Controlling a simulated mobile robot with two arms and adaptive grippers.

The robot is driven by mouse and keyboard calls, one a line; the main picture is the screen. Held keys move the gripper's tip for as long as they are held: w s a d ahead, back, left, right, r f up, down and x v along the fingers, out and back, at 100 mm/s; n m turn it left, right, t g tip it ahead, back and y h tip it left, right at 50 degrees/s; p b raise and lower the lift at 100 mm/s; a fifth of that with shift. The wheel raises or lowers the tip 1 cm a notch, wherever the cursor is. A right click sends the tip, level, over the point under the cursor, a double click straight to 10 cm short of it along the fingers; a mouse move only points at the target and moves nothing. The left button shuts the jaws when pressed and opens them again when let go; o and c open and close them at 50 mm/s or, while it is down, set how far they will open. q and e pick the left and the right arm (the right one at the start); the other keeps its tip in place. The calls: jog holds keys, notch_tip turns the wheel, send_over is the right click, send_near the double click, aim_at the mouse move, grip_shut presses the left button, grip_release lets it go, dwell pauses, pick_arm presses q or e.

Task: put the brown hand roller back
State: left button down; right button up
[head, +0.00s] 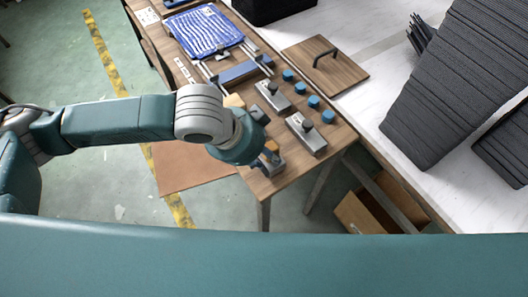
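My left arm comes in from the left and ends in a gripper (268,160) low over the near end of the wooden table (298,172). The gripper is seen from behind and its wrist covers much of it. A small orange-brown patch (271,147) shows at the fingers; I cannot tell whether it is the brown hand roller or whether it is held. No brown hand roller can be made out for certain elsewhere. My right gripper is not in view.
Two metal blocks with dark knobs (306,133) and several blue round pieces (313,101) stand near the gripper. A blue ribbed tray (203,31) lies farther back. A wooden panel with a black handle (325,66) is at the right. Dark stacked panels (455,85) stand beyond.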

pick_arm(q)
jog(key=shift+s+a+f, duration=0.15)
jog(key=shift+s+f, duration=0.1)
jog(key=shift+f, duration=0.3)
jog(key=c, duration=1.3)
grip_release()
jog(key=shift+f, duration=0.15)
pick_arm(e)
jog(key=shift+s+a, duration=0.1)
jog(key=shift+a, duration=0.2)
pick_arm(q)
jog(key=shift+w+d+r+p+v, duration=0.1)
jog(key=shift+w+p+v, duration=0.1)
jog(key=shift+v, duration=2.05)
jog(key=shift+w+d+r+p+v, duration=0.1)
jog(key=shift+p+v, duration=0.05)
jog(key=shift+v, duration=2.1)
jog(key=shift+w+d+p+v, duration=0.1)
jog(key=shift+p+v, duration=0.1)
jog(key=shift+v, duration=2)
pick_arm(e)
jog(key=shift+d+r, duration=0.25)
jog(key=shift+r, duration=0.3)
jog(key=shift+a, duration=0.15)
